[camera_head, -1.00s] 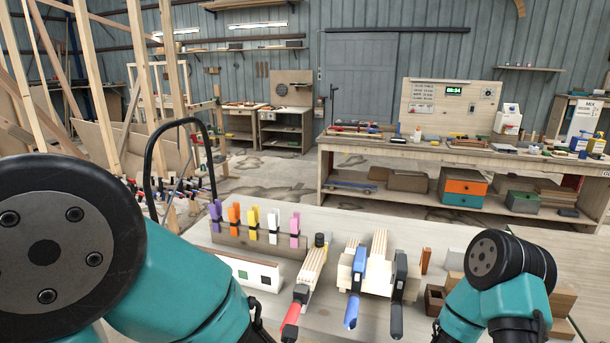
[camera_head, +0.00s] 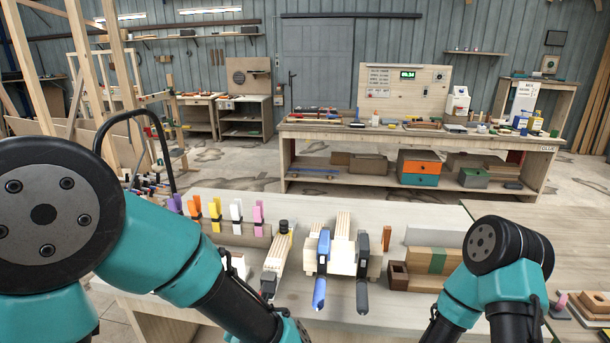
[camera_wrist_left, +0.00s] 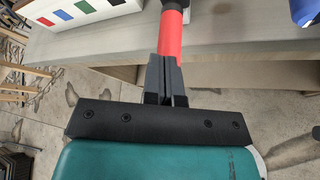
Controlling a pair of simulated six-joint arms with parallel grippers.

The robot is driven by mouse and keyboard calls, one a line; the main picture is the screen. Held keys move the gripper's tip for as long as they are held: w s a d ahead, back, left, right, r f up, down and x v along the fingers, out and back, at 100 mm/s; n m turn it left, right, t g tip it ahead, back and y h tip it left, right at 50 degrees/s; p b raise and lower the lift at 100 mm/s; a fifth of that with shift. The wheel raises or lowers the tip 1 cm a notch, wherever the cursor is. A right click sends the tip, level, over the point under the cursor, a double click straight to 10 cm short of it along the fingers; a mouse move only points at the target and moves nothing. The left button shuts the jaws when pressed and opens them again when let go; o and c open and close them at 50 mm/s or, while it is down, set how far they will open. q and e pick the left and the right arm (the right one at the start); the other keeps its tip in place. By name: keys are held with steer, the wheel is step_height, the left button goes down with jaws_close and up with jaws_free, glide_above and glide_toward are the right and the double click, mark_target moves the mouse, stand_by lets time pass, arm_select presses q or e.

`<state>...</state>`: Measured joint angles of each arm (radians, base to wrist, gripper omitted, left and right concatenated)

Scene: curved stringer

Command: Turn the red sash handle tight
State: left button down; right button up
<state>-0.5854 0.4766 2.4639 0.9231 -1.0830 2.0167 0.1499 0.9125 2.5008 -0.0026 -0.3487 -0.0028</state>
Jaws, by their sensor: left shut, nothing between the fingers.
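The red sash handle (camera_wrist_left: 171,38) shows in the left wrist view, running from the top edge down to my left gripper (camera_wrist_left: 166,98). The gripper's two dark fingers are shut together at the handle's near end, with nothing held between them. They overlap the handle in the picture; I cannot tell whether they touch it. In the head view, the clamp's pale wooden bar (camera_head: 278,252) lies on the bench, with a dark part at its near end. The red handle and my left gripper are not visible there. My right arm shows at the right, but its gripper does not.
Right of the bar are a blue-handled clamp (camera_head: 321,275) and a dark-handled clamp (camera_head: 363,275) on pale wood. Several coloured pegs stand on a rail behind. Wooden blocks (camera_head: 430,262) lie near my right arm. A white box with coloured squares (camera_wrist_left: 85,10) is beside the red handle.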

arm_select(q)
steer(key=shift+d+f, duration=0.15)
steer(key=shift+d, duration=0.55)
stand_by(0.6)
steer(key=shift+s+d+f, duration=0.15)
steer(key=shift+d+f, duration=0.2)
steer(key=shift+f, duration=0.2)
stand_by(0.5)
steer(key=shift+d+r, duration=0.3)
steer(key=shift+s, duration=0.1)
stand_by(0.3)
